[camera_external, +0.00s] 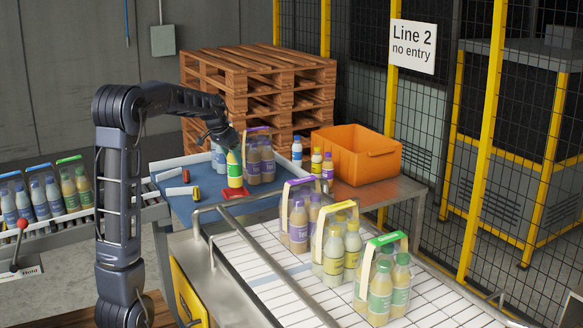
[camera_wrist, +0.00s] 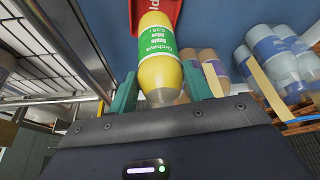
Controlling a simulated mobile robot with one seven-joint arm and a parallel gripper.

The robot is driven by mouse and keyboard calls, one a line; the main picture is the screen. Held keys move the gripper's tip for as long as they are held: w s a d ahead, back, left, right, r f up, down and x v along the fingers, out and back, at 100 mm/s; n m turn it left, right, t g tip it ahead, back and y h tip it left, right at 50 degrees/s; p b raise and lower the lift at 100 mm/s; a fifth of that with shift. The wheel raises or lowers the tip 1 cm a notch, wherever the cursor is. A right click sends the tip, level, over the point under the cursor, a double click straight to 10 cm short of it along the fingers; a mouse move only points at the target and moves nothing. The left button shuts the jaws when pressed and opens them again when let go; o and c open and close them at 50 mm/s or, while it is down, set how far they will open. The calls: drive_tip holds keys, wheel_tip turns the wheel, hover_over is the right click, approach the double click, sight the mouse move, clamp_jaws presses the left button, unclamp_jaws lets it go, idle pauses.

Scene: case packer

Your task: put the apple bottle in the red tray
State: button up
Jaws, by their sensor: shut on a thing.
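My gripper (camera_external: 227,142) is shut on the apple bottle (camera_external: 234,170), a yellow bottle with a green label. In the wrist view the apple bottle (camera_wrist: 158,60) sits between the two green fingers (camera_wrist: 160,92), its printing upside down. In the external view it is roughly upright, with its lower end just behind or over the red tray (camera_external: 240,195). Part of the red tray (camera_wrist: 177,14) also shows past the bottle in the wrist view. I cannot tell whether the bottle touches the tray. The bottle's cap is hidden by the gripper.
The tray lies on a blue-topped table (camera_external: 205,206). A purple-label pack (camera_external: 262,164) stands close behind the bottle, with loose bottles (camera_external: 316,160) to the right. An orange crate (camera_external: 350,160) is further right. A railed conveyor (camera_external: 275,262) with bottle packs runs in front.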

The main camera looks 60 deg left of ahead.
sight(232, 166)
drive_tip(key=shift+f, duration=2.2)
drive_tip(key=o, duration=1.2)
drive_tip(key=shift+c, duration=0.2)
drive_tip(key=v, duration=1.2)
